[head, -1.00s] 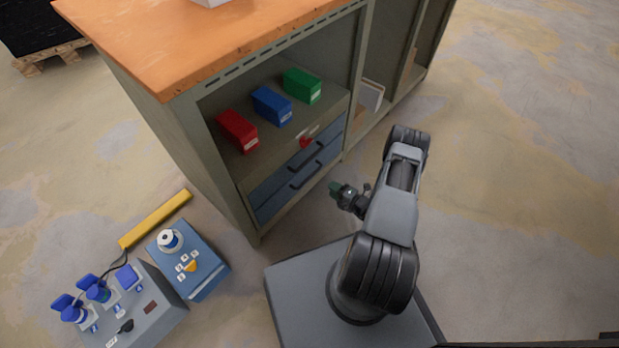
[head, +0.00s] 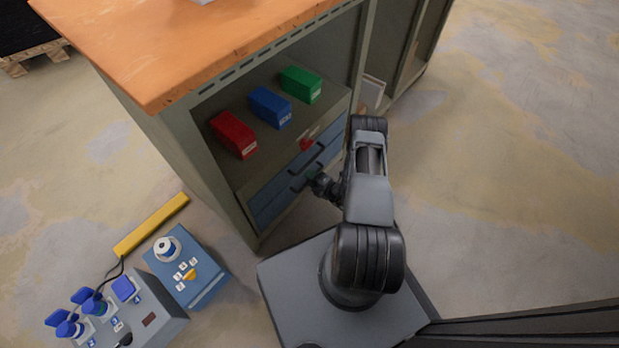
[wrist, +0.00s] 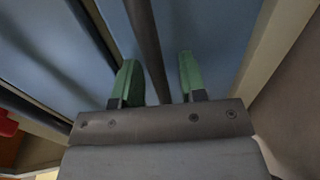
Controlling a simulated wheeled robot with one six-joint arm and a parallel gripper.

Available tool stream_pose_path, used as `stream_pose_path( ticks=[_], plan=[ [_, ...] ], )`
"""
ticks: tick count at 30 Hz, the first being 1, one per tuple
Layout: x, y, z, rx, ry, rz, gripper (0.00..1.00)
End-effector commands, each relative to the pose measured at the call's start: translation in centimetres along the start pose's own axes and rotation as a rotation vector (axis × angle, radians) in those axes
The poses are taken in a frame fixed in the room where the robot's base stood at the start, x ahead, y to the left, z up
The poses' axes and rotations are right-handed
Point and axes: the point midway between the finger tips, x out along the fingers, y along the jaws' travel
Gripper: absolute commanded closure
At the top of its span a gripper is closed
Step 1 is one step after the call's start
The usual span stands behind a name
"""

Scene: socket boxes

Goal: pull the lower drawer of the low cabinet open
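The low cabinet (head: 180,140) has two blue drawers under an open shelf. The lower drawer (head: 270,212) is shut, its front flush with the cabinet. The upper drawer's dark bar handle (head: 308,158) shows above my gripper. My gripper (head: 308,177) is at the lower drawer front and partly hides its handle. In the wrist view the lower drawer's handle (wrist: 147,40) runs between the two green fingers of my gripper (wrist: 160,80). The fingers are open, one on each side of the bar, with gaps on both sides.
A red knob (head: 306,145) sits above the upper drawer. Red (head: 233,134), blue (head: 270,106) and green (head: 301,84) boxes stand on the shelf. A blue button box (head: 186,268), a grey socket box (head: 140,310) and a yellow bar (head: 150,225) lie left on the floor. Floor at right is clear.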

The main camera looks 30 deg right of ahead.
Motion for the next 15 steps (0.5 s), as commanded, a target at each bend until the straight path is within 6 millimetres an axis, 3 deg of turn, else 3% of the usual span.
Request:
stream_pose_path(
  ticks=[5, 15],
  plan=[
    [0.0, 0.0, 0.01, 0.0, 0.0, 0.0, 0.61],
    [0.07, 0.03, -0.09, -0.001, 0.003, 0.0, 0.93]
  ],
)
